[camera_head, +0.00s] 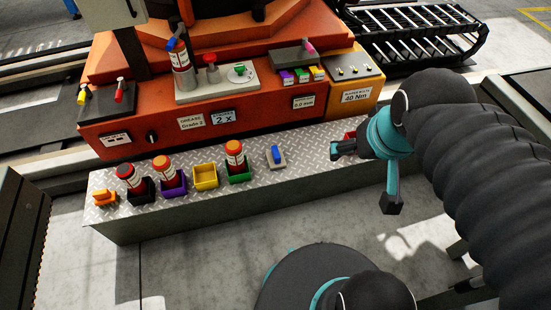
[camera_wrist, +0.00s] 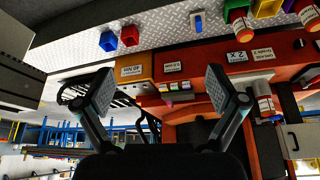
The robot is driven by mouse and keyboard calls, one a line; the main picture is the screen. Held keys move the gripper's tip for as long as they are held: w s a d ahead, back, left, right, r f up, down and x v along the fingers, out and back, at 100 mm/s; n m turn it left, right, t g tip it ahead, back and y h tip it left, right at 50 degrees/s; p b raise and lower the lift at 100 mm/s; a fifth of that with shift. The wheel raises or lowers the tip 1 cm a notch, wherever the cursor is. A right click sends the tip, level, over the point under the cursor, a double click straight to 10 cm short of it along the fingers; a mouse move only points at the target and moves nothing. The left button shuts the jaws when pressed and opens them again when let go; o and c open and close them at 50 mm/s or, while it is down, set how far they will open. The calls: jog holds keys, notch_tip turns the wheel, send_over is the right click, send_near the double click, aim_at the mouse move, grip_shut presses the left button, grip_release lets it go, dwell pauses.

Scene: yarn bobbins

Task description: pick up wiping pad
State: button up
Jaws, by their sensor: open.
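A small grey pad with a blue handle (camera_head: 276,155), which looks like the wiping pad, lies on the metal tread-plate bench (camera_head: 310,150), right of the green bin. In the wrist view it appears as a small pale and blue piece (camera_wrist: 197,22) near the top edge. My gripper (camera_head: 363,180) is open and empty, at the right end of the bench and to the right of the pad, clearly apart from it. Its two fingers are spread wide in the wrist view (camera_wrist: 161,90).
On the bench left of the pad are a green bin (camera_head: 239,178) with an orange-capped bottle (camera_head: 234,154), an empty yellow bin (camera_head: 206,176) and a purple bin (camera_head: 174,187). Blue (camera_wrist: 108,41) and red (camera_wrist: 129,35) bins stand at the other end. The orange machine (camera_head: 130,138) rises behind.

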jog(key=w+a+f+g+b, duration=0.35)
jog(key=w+a+f, duration=0.25)
jog(key=w+f, duration=0.45)
jog(key=m+g+b, duration=0.2)
jog(key=m, duration=1.3)
send_near(276, 152)
jog(key=shift+t, duration=0.25)
notch_tip(276, 152, down, 12)
jog(key=shift+a+f+b, duration=0.1)
jog(key=shift+b, duration=0.9)
jog(key=shift+s, duration=0.1)
jog(key=c, duration=1.1)
jog(key=shift+s+f, duration=0.1)
jog(key=shift+c, duration=0.6)
